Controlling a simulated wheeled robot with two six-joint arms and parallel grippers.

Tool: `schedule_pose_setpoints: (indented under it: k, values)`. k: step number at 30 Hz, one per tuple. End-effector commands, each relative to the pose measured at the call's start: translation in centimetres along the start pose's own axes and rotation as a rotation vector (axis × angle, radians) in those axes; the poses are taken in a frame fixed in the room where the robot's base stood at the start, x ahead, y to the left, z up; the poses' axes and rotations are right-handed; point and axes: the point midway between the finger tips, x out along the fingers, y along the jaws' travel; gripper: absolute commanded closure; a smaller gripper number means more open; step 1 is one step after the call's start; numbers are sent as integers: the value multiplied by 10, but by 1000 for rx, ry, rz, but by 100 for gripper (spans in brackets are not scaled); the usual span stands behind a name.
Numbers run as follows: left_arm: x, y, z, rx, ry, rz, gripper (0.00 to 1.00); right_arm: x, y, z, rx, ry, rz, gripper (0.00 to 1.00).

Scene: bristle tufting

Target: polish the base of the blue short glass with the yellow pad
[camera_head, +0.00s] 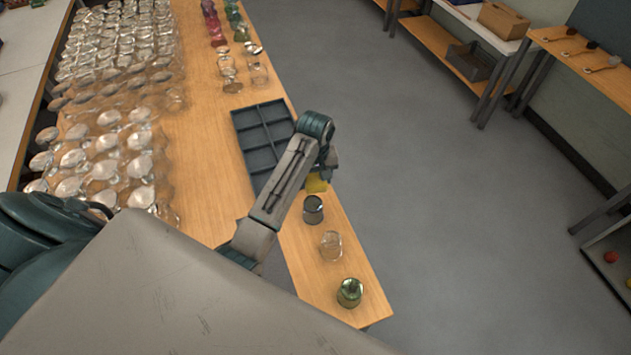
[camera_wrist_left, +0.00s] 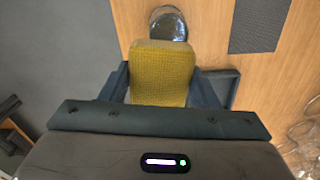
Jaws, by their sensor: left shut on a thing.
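My left gripper (camera_wrist_left: 162,84) is shut on the yellow pad (camera_wrist_left: 160,62), a thick textured block held between its two fingers. In the head view only a bit of the yellow pad (camera_head: 316,185) shows past my left arm. A short dark, bluish-grey glass (camera_head: 313,208) stands on the wooden table just in front of the pad. In the left wrist view the glass (camera_wrist_left: 168,20) is partly hidden behind the pad's far edge. I cannot tell whether pad and glass touch. My right gripper is not in view.
A clear glass (camera_head: 331,246) and a green glass (camera_head: 349,292) stand nearer the table's end. A dark compartment tray (camera_head: 243,128) lies beyond my arm. A grey textured mat (camera_wrist_left: 258,24) lies beside the dark glass. Many clear glasses crowd the left; open floor lies right.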

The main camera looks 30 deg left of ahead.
Motion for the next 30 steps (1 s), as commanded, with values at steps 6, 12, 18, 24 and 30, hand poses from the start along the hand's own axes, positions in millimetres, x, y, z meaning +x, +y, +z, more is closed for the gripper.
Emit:
schedule_pose_setpoints:
  k: [6,12,18,24,30]
  values:
    - [-1,0,0,0,0,0,63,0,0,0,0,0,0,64]
    - [-6,0,0,0,1,1,63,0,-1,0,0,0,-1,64]
    - [-24,0,-1,0,2,1,63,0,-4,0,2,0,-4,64]
    - [-31,0,0,0,0,0,63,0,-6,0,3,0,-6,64]
    - [-31,0,0,0,0,0,63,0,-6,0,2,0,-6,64]
